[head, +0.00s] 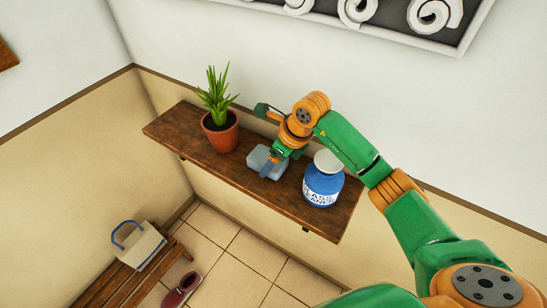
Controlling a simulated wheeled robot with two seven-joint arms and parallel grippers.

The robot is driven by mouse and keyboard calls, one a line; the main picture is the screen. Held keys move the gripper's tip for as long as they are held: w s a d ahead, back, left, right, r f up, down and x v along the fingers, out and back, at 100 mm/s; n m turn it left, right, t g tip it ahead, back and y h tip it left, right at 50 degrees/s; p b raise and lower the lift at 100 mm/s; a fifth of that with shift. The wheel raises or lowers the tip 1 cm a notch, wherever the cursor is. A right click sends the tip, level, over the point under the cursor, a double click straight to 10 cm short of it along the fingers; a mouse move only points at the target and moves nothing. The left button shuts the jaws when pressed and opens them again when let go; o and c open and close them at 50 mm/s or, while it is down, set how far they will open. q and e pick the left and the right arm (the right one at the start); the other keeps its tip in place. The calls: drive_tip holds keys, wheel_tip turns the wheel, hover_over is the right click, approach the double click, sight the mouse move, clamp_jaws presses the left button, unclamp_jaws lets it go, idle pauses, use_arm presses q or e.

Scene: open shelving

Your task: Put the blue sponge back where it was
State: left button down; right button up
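A pale grey-blue block, which looks like the blue sponge (257,157), is on the brown wooden shelf (180,137) between the potted plant and the blue bottle. My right gripper (271,160) reaches down over it from the right, with a finger overlapping its front right side. The gripper covers part of the block. The view is too small to tell whether the fingers are closed on it, or whether it rests fully on the shelf. My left gripper is not in view.
A green plant in a terracotta pot (220,134) stands left of the block. A blue bottle with a white lid (323,184) stands close on its right, beside my forearm. Below are a bench (128,283) with a pale bag (137,248) and a red shoe (182,290).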

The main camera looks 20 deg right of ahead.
drive_tip(key=shift+f, duration=0.2)
drive_tip(key=o, duration=1)
drive_tip(key=shift+o, duration=0.2)
drive_tip(key=shift+r, duration=0.15)
drive_tip(key=shift+r, duration=0.3)
drive_tip(key=b+v, duration=0.1)
drive_tip(key=v, duration=1)
drive_tip(key=shift+s+r, duration=0.2)
drive_tip(key=shift+r, duration=0.05)
drive_tip(key=shift+d, duration=0.1)
